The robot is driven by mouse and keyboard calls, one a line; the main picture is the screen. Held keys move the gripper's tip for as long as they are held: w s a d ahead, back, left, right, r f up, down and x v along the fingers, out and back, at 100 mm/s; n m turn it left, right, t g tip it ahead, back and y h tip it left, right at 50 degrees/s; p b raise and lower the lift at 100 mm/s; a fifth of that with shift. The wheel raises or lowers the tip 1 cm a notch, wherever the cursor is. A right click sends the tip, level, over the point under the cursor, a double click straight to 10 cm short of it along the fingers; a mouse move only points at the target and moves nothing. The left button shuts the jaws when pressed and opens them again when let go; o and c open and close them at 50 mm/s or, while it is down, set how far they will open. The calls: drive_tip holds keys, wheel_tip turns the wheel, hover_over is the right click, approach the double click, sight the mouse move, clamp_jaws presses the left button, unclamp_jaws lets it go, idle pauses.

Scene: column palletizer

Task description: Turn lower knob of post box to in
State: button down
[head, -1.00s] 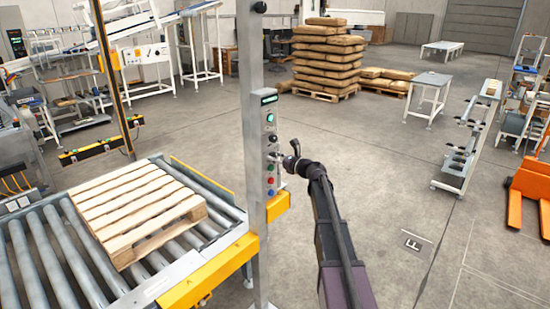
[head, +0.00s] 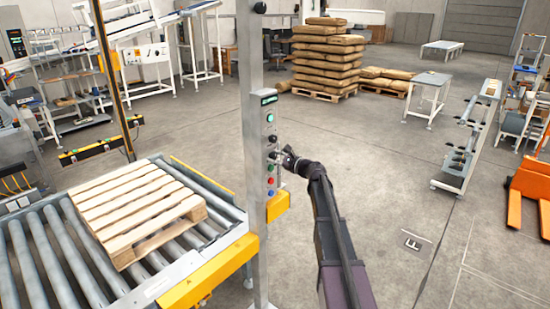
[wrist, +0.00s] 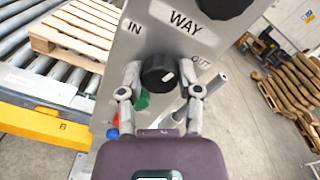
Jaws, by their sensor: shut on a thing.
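The post box (head: 269,125) is a grey panel on the upright post in the head view. In the wrist view the lower knob (wrist: 156,70) is round and black, with a small pale mark on its right side. It sits below the word WAY, between IN on the left and OUT on the right. My gripper (wrist: 160,76) is shut on the knob, one finger on each side. In the head view my gripper (head: 279,156) reaches the panel from the right and partly hides the knob. The upper knob (wrist: 216,6) is partly cut off in the wrist view.
Green and red buttons (wrist: 142,102) lie below the knob, close to the left finger. A roller conveyor (head: 75,245) with a wooden pallet (head: 135,205) stands left of the post.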

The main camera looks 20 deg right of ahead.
drive_tip(key=n, duration=1)
drive_tip(key=shift+h, duration=0.3)
drive_tip(key=shift+n, duration=0.4)
drive_tip(key=shift+c, duration=1.5)
unclamp_jaws()
drive_tip(key=shift+a, duration=0.1)
drive_tip(key=shift+m, duration=0.4)
